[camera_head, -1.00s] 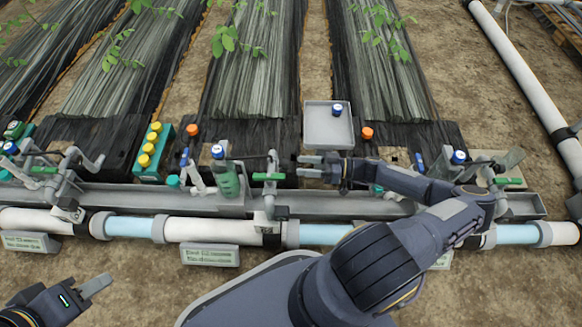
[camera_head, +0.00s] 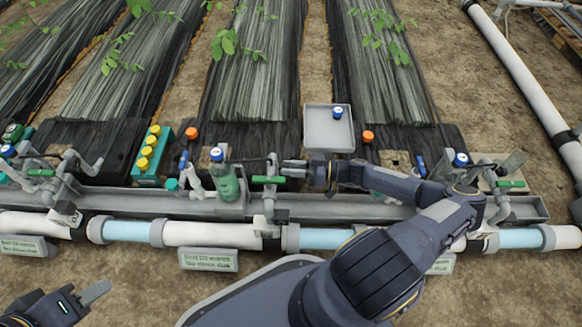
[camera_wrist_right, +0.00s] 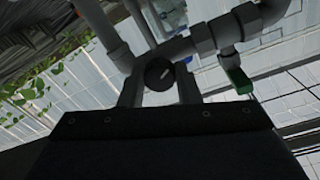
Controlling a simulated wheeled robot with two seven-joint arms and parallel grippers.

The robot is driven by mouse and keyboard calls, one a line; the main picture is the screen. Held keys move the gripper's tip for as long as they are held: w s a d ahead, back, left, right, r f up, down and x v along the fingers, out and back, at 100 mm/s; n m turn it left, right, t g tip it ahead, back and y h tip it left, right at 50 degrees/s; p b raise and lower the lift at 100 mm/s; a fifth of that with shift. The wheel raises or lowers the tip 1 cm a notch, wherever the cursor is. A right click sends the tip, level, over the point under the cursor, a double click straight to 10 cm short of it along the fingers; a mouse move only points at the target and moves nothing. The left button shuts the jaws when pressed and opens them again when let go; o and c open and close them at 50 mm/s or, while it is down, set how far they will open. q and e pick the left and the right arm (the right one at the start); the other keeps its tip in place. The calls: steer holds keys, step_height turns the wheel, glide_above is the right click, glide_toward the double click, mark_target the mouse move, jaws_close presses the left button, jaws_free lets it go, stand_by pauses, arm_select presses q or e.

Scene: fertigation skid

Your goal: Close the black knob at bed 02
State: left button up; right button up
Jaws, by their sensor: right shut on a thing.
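The black knob (camera_wrist_right: 160,74) is round with a pale mark on its face, on grey pipework in the right wrist view. My right gripper (camera_wrist_right: 159,88) has one finger on each side of it and is shut on it. In the head view the right gripper (camera_head: 294,169) is at the middle riser, just right of a green lever (camera_head: 268,180). The knob cannot be made out there. My left gripper (camera_head: 97,292) is low at the far left, away from the pipes; whether its fingers are apart is unclear.
A clear green bottle (camera_head: 225,181) with a blue cap stands left of the riser. A grey tray (camera_head: 328,138) with a blue-capped item lies behind my right arm. A teal rack (camera_head: 148,160) holds yellow-capped bottles. A white and blue pipe (camera_head: 200,233) runs along the front above label plates (camera_head: 208,260).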

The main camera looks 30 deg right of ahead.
steer(key=shift+m, duration=0.3)
steer(key=m+p, duration=0.2)
steer(key=m, duration=0.9)
steer(key=m+g+p, duration=0.1)
steer(key=m+p, duration=0.1)
steer(key=m, duration=0.9)
steer(key=shift+w+d+g, duration=0.1)
steer(key=shift+g, duration=0.2)
steer(key=shift+m, duration=0.3)
steer(key=o, duration=1)
steer(key=p+v, duration=0.1)
steer(key=v, duration=0.6)
steer(key=shift+s+d+p, duration=0.2)
steer(key=shift+d+p, duration=0.15)
